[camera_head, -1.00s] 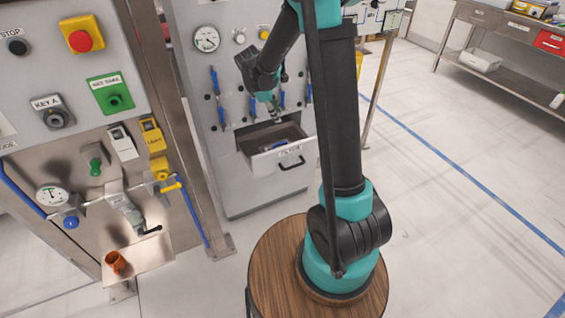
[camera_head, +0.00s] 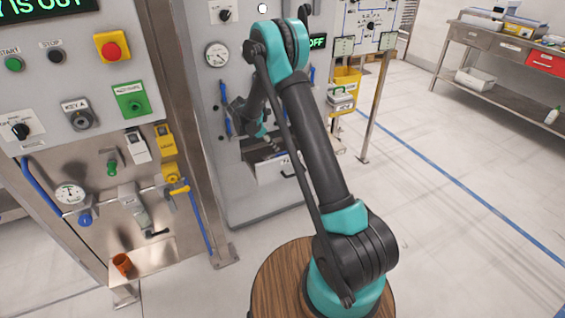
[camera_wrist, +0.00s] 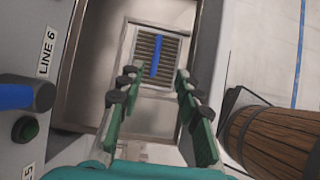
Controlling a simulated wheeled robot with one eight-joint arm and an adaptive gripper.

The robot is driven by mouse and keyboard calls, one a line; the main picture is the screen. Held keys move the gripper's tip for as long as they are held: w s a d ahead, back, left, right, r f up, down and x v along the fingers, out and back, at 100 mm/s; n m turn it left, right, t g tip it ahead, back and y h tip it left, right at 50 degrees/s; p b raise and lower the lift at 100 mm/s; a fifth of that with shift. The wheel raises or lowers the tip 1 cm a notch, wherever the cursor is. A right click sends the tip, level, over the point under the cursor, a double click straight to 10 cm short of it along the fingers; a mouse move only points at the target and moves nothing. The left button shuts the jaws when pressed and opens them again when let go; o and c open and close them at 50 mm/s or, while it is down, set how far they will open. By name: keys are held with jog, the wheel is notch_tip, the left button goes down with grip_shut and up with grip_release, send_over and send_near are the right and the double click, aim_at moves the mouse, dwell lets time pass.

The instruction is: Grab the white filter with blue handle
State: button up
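The white filter (camera_wrist: 171,81) has a slatted dark centre and a long blue handle (camera_wrist: 156,56). In the wrist view it lies in a metal drawer (camera_wrist: 98,75), beyond my fingertips. My gripper (camera_wrist: 155,85) is open and empty, its green-padded fingers spread either side of the line to the filter, which they do not appear to touch. In the head view my gripper (camera_head: 270,146) is at the open drawer (camera_head: 285,177) in the grey cabinet; my arm hides part of the drawer, and the filter cannot be made out there.
Blue handles (camera_head: 226,108) and a gauge (camera_head: 216,54) are on the cabinet front near my gripper. In the wrist view a blue handle (camera_wrist: 20,97) projects at the left. A panel with buttons and valves (camera_head: 75,115) stands left.

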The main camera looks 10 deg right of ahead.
jog(key=x, duration=0.4)
jog(key=shift+d+f, duration=0.15)
jog(key=shift+w+x, duration=0.2)
jog(key=shift+x, duration=1.15)
jog(key=shift+w+x, duration=0.15)
jog(key=shift+x, duration=1.2)
grip_shut()
